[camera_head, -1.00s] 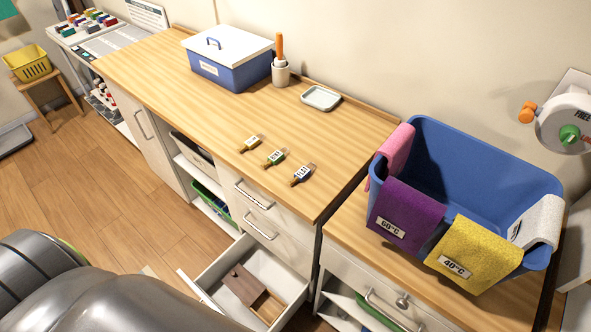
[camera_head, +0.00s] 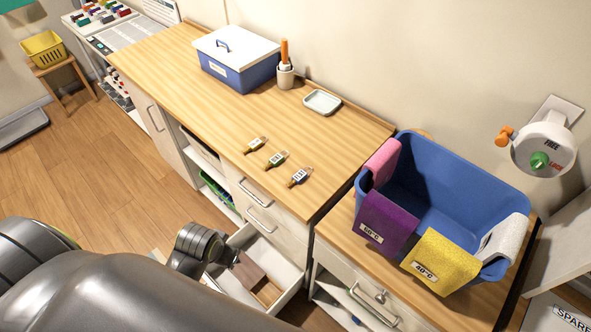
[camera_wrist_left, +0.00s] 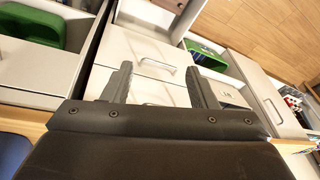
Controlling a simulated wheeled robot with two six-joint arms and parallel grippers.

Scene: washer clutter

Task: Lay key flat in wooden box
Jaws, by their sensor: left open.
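The wooden box (camera_head: 267,293) sits in the pulled-out drawer, partly covered by a darker brown panel (camera_head: 248,270). My arm hides part of the drawer in the head view. My left gripper (camera_wrist_left: 158,88) is open, with nothing between its fingers, over the drawer fronts in the wrist view. My right gripper is not in view.
The open drawer (camera_head: 290,272) juts out below the counter (camera_head: 190,95). A blue lidded box (camera_head: 235,70), a holder with an orange handle (camera_head: 285,75) and a small tray (camera_head: 322,102) stand at the back. A blue basket (camera_head: 465,180) with cloths stands at right.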

